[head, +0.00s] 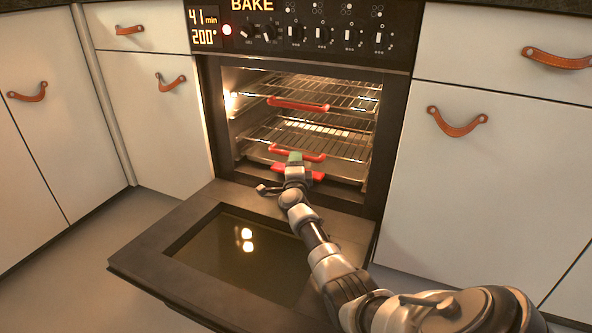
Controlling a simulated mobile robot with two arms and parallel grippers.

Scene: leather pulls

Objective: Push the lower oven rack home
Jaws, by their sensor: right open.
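The oven (226,120) stands with its door (150,262) folded down. The lower rack (345,140) is a wire rack inside the lit cavity, with a red guard (314,156) along its front edge. My right gripper (295,160) reaches over the open door from the lower right, its greenish tip at the middle of that red guard. It is open with nothing seen between its fingers. Whether it touches the guard I cannot tell. Part of the guard is hidden behind the gripper. My left gripper is out of view.
The upper rack (345,98), with its own red guard (298,104), sits above the lower one. The control panel (300,30) with knobs is above the opening. Cabinets with leather pulls (457,123) flank the oven. Grey floor (60,290) is clear at left.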

